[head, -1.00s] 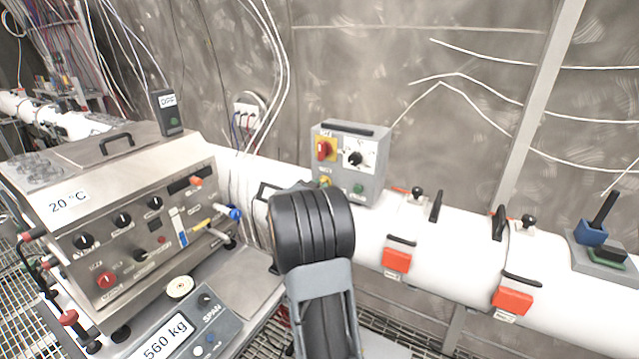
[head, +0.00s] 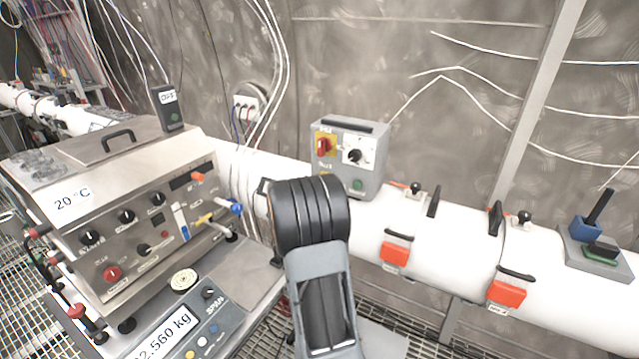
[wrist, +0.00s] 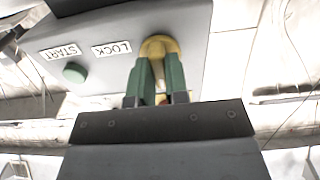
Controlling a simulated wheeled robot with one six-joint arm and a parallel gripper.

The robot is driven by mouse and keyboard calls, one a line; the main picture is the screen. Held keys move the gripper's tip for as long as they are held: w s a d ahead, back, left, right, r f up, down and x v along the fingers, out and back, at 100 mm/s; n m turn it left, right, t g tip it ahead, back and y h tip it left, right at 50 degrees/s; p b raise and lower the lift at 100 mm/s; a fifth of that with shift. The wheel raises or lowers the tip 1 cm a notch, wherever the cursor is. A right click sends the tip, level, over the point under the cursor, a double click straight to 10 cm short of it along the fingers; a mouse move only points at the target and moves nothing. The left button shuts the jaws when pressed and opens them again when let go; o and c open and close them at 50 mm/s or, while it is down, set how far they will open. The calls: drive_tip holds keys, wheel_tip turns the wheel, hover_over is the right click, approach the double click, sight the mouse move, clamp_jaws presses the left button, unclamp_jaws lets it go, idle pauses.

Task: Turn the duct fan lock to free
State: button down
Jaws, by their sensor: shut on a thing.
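The duct fan control box (head: 372,180) is a grey box on the white duct in the head view. It carries a red switch on a yellow plate (head: 324,147), a black dial on a white plate (head: 355,156) and a green button (head: 357,185). In the wrist view the yellow lock knob (wrist: 160,43) sits beside the label LOCK (wrist: 112,49). My gripper (wrist: 158,64), with green fingers, is shut on this knob. My arm hides the gripper and most of the knob in the head view. The knob's exact angle is unclear.
The START label (wrist: 62,52) and a green button (wrist: 74,72) lie left of the knob in the wrist view. A steel instrument (head: 150,215) and a scale (head: 200,318) stand left. Red duct latches (head: 396,251) are right of my arm.

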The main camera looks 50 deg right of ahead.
drive_tip(key=c, duration=1.1)
unclamp_jaws()
drive_tip(key=b+v, duration=0.3)
drive_tip(key=v, duration=1.1)
drive_tip(key=shift+w, duration=0.1)
